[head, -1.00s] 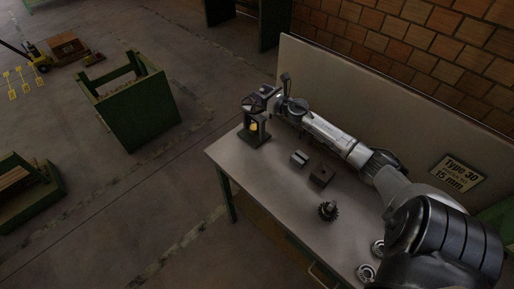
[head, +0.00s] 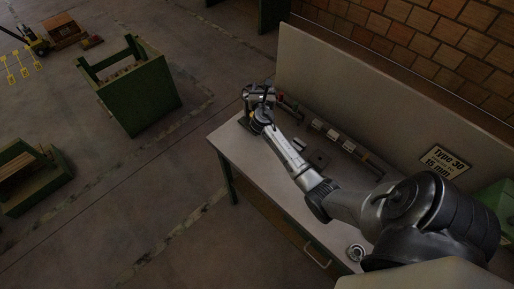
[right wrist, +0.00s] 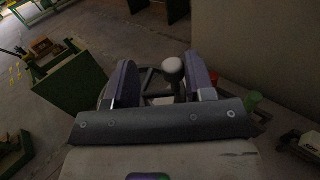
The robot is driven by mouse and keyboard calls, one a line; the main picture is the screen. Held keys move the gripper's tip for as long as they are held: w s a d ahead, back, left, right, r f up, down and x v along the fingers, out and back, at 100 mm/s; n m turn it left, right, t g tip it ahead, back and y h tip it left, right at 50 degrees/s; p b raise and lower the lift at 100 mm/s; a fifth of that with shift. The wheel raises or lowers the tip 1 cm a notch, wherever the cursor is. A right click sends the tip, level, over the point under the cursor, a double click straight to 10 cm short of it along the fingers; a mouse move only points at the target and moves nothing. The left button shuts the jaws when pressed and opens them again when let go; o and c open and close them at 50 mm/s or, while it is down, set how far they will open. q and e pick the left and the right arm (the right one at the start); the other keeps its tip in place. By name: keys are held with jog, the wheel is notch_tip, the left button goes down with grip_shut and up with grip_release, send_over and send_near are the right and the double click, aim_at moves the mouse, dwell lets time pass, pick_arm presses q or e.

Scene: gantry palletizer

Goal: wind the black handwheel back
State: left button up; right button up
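The handwheel shows in the right wrist view as a dark spoked rim (right wrist: 151,84) with a pale rounded knob (right wrist: 173,66) standing up from it. My right gripper (right wrist: 162,70) is open, with its two purple-faced fingers apart. The knob lies between them in the picture, nearer the right finger, with a gap visible; whether it touches is not clear. In the head view my right gripper (head: 258,93) is over the far left end of the workbench (head: 231,149), where the gripper and arm hide most of the wheel and its stand. My left gripper is not in view.
A row of pipe-like fittings (head: 333,135) runs along the bench's back panel (head: 350,85). A dark block (head: 318,159) and a metal ring (head: 356,252) are on the bench. A green crate (head: 145,100) stands on the floor to the left, with open floor between.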

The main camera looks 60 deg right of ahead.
jog(key=shift+w+a+f+m+g+h+b, duration=0.1)
jog(key=shift+a+f+m+g+h+b, duration=0.25)
jog(key=shift+m+g+h+b, duration=0.35)
pick_arm(q)
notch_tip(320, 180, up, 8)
jog(key=p, duration=1)
pick_arm(e)
jog(key=s+a+m+y, duration=0.3)
jog(key=s+a, duration=0.3)
jog(key=a, duration=0.4)
jog(key=s+a+f+m+y, duration=0.1)
jog(key=s+a+m+y, duration=0.2)
jog(key=a, duration=0.8)
jog(key=s+m, duration=0.2)
jog(key=m, duration=0.1)
jog(key=shift+s+a+f+y, duration=0.2)
jog(key=shift+s+a+y, duration=0.1)
jog(key=shift+s, duration=0.1)
